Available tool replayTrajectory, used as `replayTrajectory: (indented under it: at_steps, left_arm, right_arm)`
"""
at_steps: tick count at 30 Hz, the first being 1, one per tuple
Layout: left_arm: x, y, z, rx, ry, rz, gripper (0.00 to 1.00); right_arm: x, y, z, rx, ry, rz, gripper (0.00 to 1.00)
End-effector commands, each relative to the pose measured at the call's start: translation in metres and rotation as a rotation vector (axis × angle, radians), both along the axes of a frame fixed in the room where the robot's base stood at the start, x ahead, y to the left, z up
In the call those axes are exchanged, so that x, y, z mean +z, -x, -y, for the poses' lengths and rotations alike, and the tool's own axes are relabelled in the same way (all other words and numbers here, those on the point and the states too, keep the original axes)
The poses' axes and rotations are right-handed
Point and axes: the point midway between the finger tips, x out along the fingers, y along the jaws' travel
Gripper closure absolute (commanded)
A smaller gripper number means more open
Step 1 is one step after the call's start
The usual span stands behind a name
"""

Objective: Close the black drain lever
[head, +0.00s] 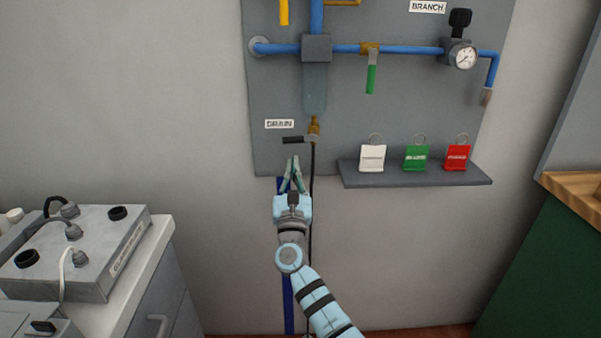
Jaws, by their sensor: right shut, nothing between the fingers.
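The black drain lever (293,139) sticks out to the left of a small brass valve (314,127) below the filter bowl, roughly level, beside the DRAIN label (279,124). My right gripper (292,160) points up just below the lever, with its fingertips together and nothing held. A small gap shows between the fingertips and the lever; whether they touch in depth I cannot tell. My left gripper is not in view.
A thin dark hose (311,180) hangs from the drain valve right beside my right gripper. A shelf (415,178) with white, green and red tags stands to the right. A green-handled valve (371,79) is above. A grey unit (80,255) sits on the left counter.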

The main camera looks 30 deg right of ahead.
Motion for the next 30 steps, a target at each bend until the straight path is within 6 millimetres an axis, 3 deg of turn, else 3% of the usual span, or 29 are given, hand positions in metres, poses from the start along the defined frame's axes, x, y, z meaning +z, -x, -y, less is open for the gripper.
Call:
replayTrajectory:
  at_steps: [1,6,12,17,30]
  left_arm:
    - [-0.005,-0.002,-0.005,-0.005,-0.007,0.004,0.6]
    - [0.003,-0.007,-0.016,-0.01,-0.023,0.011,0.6]
    - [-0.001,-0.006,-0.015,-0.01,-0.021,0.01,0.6]
    - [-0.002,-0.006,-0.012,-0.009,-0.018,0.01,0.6]
    - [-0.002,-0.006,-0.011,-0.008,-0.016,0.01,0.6]
  right_arm:
    - [-0.013,0.008,-0.005,0.001,-0.001,-0.004,1.0]
    - [-0.026,0.042,-0.024,0.001,-0.002,-0.004,1.0]
    - [-0.042,0.07,-0.04,0.001,-0.001,-0.001,1.0]
    - [-0.045,0.078,-0.044,0.0,-0.001,-0.001,1.0]
    - [-0.045,0.079,-0.045,0.0,0.0,-0.001,1.0]
